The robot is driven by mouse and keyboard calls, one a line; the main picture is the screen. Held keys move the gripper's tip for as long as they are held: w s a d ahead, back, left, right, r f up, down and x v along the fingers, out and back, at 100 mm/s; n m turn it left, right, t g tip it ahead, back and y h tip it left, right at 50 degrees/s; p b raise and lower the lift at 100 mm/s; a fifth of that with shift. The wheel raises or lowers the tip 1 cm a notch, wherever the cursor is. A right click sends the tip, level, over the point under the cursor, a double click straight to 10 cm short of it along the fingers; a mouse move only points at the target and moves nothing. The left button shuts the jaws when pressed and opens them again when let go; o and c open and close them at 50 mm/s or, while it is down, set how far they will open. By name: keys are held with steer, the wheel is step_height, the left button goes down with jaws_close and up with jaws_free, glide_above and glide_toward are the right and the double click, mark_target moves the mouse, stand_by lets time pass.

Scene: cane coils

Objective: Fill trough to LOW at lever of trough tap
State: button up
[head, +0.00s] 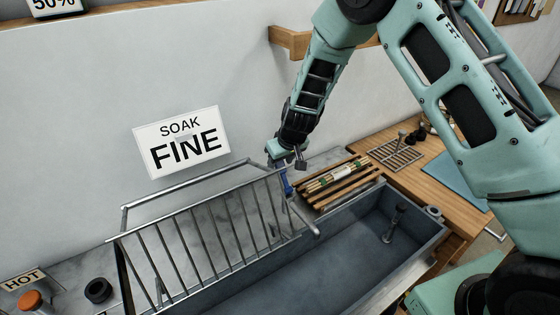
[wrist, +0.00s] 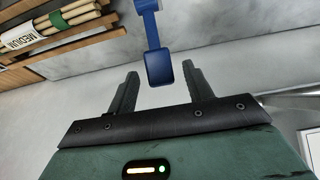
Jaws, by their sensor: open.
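The grey trough (head: 335,262) runs along the wall in the head view; no water surface or LOW mark can be made out. The blue lever of the trough tap (wrist: 160,68) shows in the wrist view, its squared end in line with the gap between my fingertips. In the head view a small blue part (head: 286,185) shows just below my gripper (head: 287,163), at the wall behind the trough. My gripper, also in the wrist view (wrist: 160,75), is open and empty. Whether the fingers touch the lever cannot be told.
A metal rack (head: 205,235) stands over the trough's left part. Cane bundles (head: 335,178) lie on wooden slats right of my gripper. A dark post (head: 393,223) stands in the trough. An orange knob (head: 31,300) is under the HOT sign. The sign (head: 180,142) reads SOAK FINE.

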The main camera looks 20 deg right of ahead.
steer(key=shift+x, duration=0.75)
steer(key=shift+c, duration=0.3)
jaws_close()
